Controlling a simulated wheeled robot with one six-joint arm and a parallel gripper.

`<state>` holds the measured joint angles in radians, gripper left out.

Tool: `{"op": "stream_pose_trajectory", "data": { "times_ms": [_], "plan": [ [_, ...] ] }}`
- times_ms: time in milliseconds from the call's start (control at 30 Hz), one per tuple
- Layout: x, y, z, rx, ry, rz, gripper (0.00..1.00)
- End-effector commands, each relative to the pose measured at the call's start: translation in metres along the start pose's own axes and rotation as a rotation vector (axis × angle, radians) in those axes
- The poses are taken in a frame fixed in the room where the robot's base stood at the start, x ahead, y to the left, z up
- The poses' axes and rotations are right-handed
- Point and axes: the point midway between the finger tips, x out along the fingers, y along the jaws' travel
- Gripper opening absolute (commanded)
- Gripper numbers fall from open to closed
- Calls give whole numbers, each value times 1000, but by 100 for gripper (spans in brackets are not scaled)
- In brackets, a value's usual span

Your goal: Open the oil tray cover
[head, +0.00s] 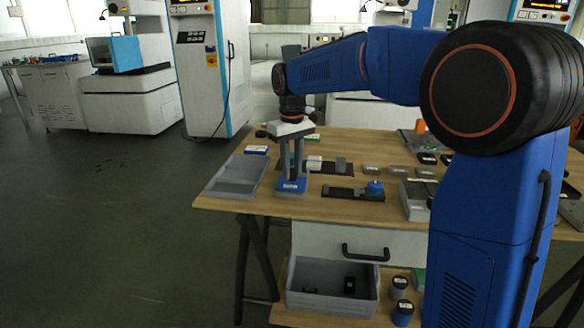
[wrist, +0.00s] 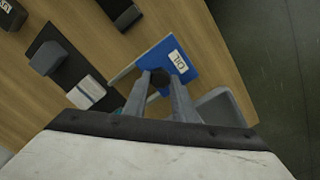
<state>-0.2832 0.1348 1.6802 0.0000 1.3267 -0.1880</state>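The oil tray cover (head: 291,187) is a blue lid with a white label, on the wooden table near its front edge. In the wrist view the blue cover (wrist: 190,68) shows its label reading OIL. A dark knob (wrist: 159,79) stands on it. My gripper (head: 291,173) points down over the cover. In the wrist view the fingertips of my gripper (wrist: 160,82) are on either side of the knob. Whether they press on it I cannot tell. The inside of the oil tray is not visible.
A grey divided tray (head: 237,176) lies left of the cover. A dark fixture plate with a blue-topped part (head: 374,188) is to the right. Several small blocks are behind. An open grey bin (head: 331,304) sits below the table, under a drawer (head: 342,243).

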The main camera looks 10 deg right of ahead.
Motion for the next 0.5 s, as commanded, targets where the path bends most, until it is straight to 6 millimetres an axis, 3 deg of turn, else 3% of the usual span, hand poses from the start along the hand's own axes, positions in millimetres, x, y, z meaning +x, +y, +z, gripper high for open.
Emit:
{"op": "stream_pose_trajectory", "data": {
  "times_ms": [233,500],
  "plan": [
    [0,5,-5,1,0,0,0],
    [0,37,-37,1,1,0,0]
  ]
}}
